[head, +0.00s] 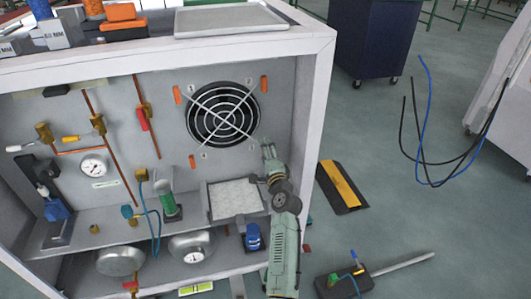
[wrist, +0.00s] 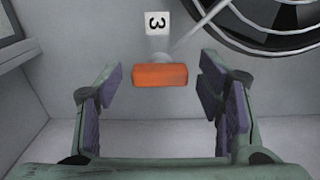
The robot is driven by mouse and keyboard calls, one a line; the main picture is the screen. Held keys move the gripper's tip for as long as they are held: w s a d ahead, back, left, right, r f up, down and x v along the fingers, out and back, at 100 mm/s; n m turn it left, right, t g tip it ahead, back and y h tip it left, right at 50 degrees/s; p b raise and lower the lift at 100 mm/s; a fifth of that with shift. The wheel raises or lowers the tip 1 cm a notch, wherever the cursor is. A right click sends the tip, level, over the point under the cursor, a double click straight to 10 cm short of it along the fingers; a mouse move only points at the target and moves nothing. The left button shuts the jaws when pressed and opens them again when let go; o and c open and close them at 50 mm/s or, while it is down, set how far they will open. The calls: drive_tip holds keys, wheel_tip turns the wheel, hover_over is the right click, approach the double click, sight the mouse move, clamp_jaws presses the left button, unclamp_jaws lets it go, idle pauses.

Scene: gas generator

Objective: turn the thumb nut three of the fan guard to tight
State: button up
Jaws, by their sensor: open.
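The orange thumb nut three (wrist: 160,75) sits on the grey panel in the wrist view, just below a white label marked 3 (wrist: 158,22), which appears turned over. The nut looks like a horizontal bar. My gripper (wrist: 160,95) is open, its purple-padded fingers apart to the left and right of the nut, not visibly touching it. In the head view, my gripper (head: 268,150) is at the lower right of the fan guard (head: 223,115) and hides that corner's nut. Orange nuts show at the upper left (head: 177,95), upper right (head: 265,83) and lower left (head: 192,161).
The cabinet's right side wall (head: 313,110) stands close beside my arm. A pale tray-like panel (head: 234,198) lies below the fan. A green cylinder (head: 168,200), copper pipes and a gauge (head: 93,166) are to the left. A black-and-yellow ramp (head: 342,186) lies on the floor.

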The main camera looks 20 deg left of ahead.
drive_tip(key=v, duration=1.2)
idle(0.4)
